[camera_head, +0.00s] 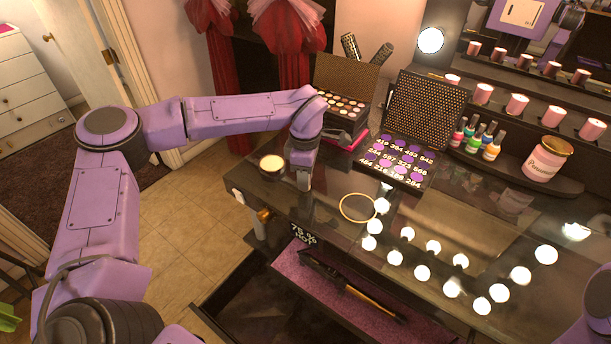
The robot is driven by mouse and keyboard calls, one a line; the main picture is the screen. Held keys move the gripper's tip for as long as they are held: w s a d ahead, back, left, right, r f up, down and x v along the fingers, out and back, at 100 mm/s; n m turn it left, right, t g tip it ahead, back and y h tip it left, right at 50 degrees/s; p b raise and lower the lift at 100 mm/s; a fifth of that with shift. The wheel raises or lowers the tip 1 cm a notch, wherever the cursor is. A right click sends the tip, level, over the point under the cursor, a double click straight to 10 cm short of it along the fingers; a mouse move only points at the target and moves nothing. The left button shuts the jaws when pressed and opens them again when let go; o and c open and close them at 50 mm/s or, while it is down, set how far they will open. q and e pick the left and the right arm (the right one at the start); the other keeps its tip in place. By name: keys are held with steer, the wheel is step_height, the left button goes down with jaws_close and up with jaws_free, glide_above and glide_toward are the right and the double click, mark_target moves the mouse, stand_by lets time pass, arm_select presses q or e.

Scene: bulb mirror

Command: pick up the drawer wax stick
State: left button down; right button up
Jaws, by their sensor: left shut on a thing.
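My left gripper (304,182) points down over the front left of the glass tabletop (330,200), just right of a small jar with a cream top (272,164). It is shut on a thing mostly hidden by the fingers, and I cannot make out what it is. An open drawer (300,268) with a purple lining shows below the tabletop. A long dark and gold stick-like tool (355,286) lies in it. I cannot pick out a wax stick with certainty. My right gripper is not in view.
A gold ring (357,208) lies right of my left gripper. An open palette with numbered pans (398,160) and another palette (345,103) stand behind. Nail polish bottles (474,138) and a pink jar (547,160) stand at right. Bright bulb spots cover the glass.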

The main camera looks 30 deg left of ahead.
arm_select(q)
steer(key=shift+r, duration=0.6)
steer(key=s+d+r+b, duration=0.5)
steer(key=s+d+r, duration=0.1)
steer(key=s+r, duration=0.6)
steer(key=shift+s+d+b, duration=0.2)
steer(key=shift+s+b, duration=0.1)
stand_by(0.6)
